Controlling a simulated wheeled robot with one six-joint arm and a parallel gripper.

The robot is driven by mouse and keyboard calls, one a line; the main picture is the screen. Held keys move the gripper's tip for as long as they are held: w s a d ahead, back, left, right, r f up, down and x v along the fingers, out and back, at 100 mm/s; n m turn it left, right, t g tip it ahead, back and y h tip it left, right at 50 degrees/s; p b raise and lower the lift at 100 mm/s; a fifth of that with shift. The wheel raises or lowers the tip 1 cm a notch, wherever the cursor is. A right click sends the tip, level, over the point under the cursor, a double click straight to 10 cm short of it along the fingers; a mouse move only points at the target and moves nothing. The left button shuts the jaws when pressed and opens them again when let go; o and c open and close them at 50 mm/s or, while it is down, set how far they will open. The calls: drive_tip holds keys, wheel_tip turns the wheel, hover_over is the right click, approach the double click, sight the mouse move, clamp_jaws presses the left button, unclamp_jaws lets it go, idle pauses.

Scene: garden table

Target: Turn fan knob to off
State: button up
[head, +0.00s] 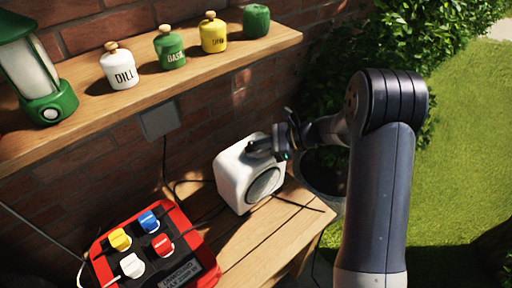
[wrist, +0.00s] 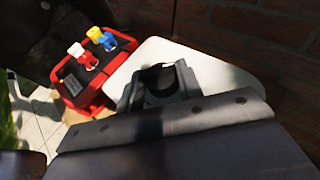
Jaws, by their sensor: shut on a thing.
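The white box-shaped fan (head: 233,178) with a round grille stands on the wooden table, near the wall. My gripper (head: 262,146) reaches in from the right and is at the fan's top. In the wrist view, my gripper (wrist: 160,85) is shut on a dark round knob (wrist: 158,77) on the fan's white top (wrist: 215,75). The fingers sit on either side of the knob and cover part of it. The knob's marking and setting cannot be made out. In the head view the knob is hidden by the gripper.
A red power box (head: 207,253) with several coloured plugs stands at the front left; cables run from it. A wooden shelf (head: 140,93) above holds a green lantern (head: 38,75) and several jars. The brick wall is close behind the fan. Bare table (head: 262,240) lies before the fan.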

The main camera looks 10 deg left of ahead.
sight(255, 147)
drive_tip(key=n+g, duration=0.1)
drive_tip(key=n+g+h, duration=0.1)
drive_tip(key=n+g, duration=0.2)
drive_tip(key=g, duration=0.1)
drive_tip(key=shift+w+a+n+h, duration=0.1)
drive_tip(key=shift+w+n+h, duration=0.2)
drive_tip(key=shift+w, duration=0.05)
drive_tip(key=shift+w+a+n+g+h, duration=0.1)
drive_tip(key=shift+a+n+g+h, duration=0.05)
drive_tip(key=shift+n+g+h, duration=1.4)
drive_tip(key=shift+n+g+y, duration=0.25)
drive_tip(key=shift+n+g, duration=0.1)
drive_tip(key=o, duration=1)
wheel_tip(255, 147, up, 9)
drive_tip(key=shift+f+p, duration=0.1)
drive_tip(key=shift+p, duration=0.3)
drive_tip(key=shift+r+p, duration=0.65)
drive_tip(key=shift+p, duration=0.05)
drive_tip(key=shift+f, duration=0.2)
